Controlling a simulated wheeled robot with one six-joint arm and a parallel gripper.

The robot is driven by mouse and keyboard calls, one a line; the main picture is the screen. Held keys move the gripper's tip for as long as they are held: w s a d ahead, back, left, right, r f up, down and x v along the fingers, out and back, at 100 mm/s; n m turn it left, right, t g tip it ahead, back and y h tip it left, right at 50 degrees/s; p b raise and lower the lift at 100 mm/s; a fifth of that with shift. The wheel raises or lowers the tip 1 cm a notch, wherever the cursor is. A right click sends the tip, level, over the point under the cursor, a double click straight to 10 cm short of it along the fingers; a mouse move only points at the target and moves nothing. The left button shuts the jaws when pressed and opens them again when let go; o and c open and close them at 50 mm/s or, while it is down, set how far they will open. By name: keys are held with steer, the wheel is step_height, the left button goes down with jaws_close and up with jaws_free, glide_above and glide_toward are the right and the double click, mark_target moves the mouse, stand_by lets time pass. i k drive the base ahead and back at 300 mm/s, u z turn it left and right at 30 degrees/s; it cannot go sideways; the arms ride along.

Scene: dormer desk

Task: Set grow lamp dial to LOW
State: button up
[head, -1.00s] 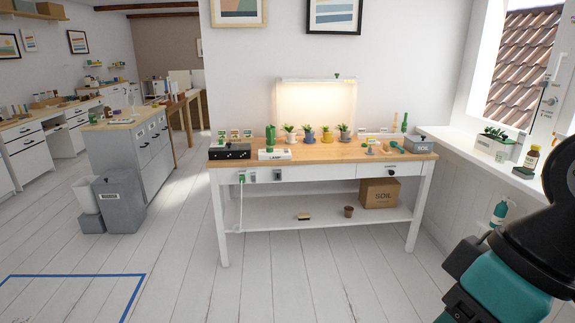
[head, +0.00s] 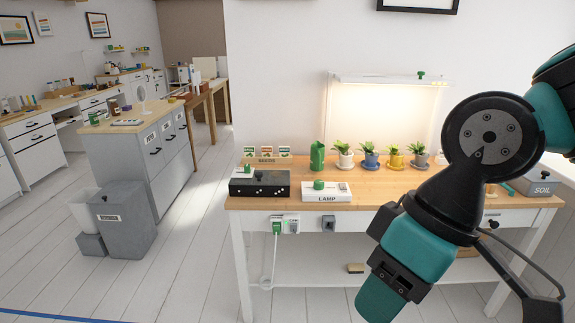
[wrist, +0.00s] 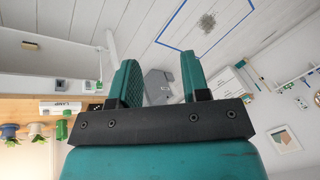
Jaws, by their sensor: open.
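A white box marked LAMP (head: 326,196) sits on the front of the wooden desk, with a round green dial (head: 319,184) on top. The dial's setting is too small to read. The grow lamp (head: 385,79) is a white bar on the wall, glowing warmly. The LAMP box also shows at the left of the wrist view (wrist: 54,107). My gripper (wrist: 160,80) is open, with nothing visible between its teal fingers. In the head view my arm is in front of the desk, right of the LAMP box and apart from it in the picture.
A black box (head: 259,184) stands left of the LAMP box. A green canister (head: 317,156) and potted plants (head: 370,157) stand behind it. Plugs (head: 284,226) are on the desk front. Grey bins (head: 125,217) stand left.

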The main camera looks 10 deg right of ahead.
mark_target(319, 185)
steer(key=u, duration=0.1)
steer(key=i, duration=1.5)
steer(key=u, duration=0.05)
